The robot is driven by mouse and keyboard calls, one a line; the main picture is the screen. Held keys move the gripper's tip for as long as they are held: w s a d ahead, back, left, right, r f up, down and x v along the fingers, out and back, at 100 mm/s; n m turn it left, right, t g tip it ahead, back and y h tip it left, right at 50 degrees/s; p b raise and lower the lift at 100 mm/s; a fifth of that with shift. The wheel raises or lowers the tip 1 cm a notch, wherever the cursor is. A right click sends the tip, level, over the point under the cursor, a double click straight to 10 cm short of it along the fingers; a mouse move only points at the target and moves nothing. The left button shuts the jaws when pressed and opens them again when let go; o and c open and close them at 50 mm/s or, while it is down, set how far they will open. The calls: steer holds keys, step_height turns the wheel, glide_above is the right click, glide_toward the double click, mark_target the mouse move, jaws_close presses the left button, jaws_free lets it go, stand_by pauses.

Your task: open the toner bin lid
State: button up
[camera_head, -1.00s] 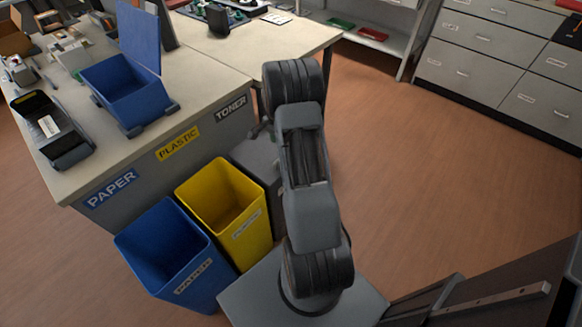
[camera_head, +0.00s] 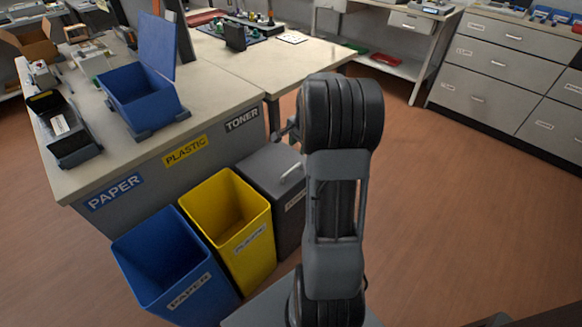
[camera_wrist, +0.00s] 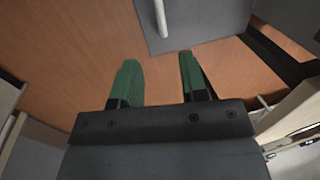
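The toner bin (camera_head: 289,215) is dark grey and stands at the right end of the bin row, partly behind my arm in the head view. Its grey lid (camera_head: 262,172) lies flat and shut on top, with a light bar handle (camera_head: 293,173). In the wrist view the lid (camera_wrist: 205,18) fills the top middle, and the handle (camera_wrist: 160,17) runs down toward its edge. My gripper (camera_wrist: 158,62) has green fingers spread apart with nothing between them. It is apart from the handle, with floor showing between its fingers. In the head view my arm hides most of the gripper.
The open yellow plastic bin (camera_head: 238,262) and blue paper bin (camera_head: 178,268) stand left of the toner bin. The table (camera_head: 232,82) rises behind them, carrying a blue open box (camera_head: 145,105) and a black tray. Open floor (camera_head: 430,200) lies to the right, before grey drawers (camera_head: 500,75).

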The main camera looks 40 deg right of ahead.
glide_above(290, 171)
steer(key=d, duration=0.3)
step_height(290, 171, down, 5)
steer(key=f, duration=0.2)
steer(key=a+f, duration=0.1)
steer(key=f, duration=0.1)
steer(key=a+f, duration=0.1)
steer(key=f, duration=0.1)
steer(key=shift+a+b, duration=0.15)
steer(key=shift+b, duration=0.2)
steer(key=shift+s+a+f, duration=0.1)
steer(key=shift+a+f, duration=0.25)
steer(key=shift+f, duration=0.35)
